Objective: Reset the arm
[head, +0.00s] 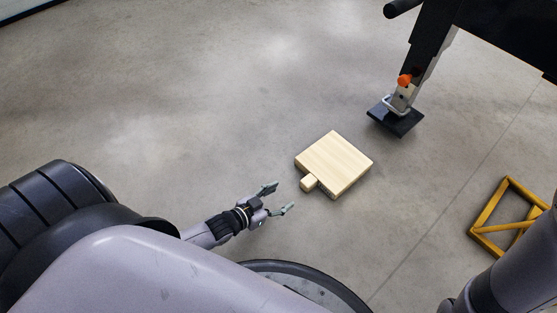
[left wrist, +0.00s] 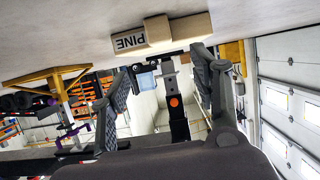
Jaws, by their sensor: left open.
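My left gripper (head: 279,198) is open and empty, low over the floor in the head view. Its two fingers are spread, with the tips pointing toward a pale wooden block (head: 335,163) with a short handle-like stub. A clear gap lies between the fingertips and the stub. In the left wrist view, which is upside down, the open fingers (left wrist: 161,72) frame the block (left wrist: 182,32), marked "PINE", beyond them. My right gripper is not in view; only part of my right arm shows at the lower right of the head view.
A trailer jack leg stands on a dark foot plate (head: 396,120) behind the block, with an orange knob (head: 404,80). A yellow metal frame (head: 488,217) stands at the right. The concrete floor left of the block is clear.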

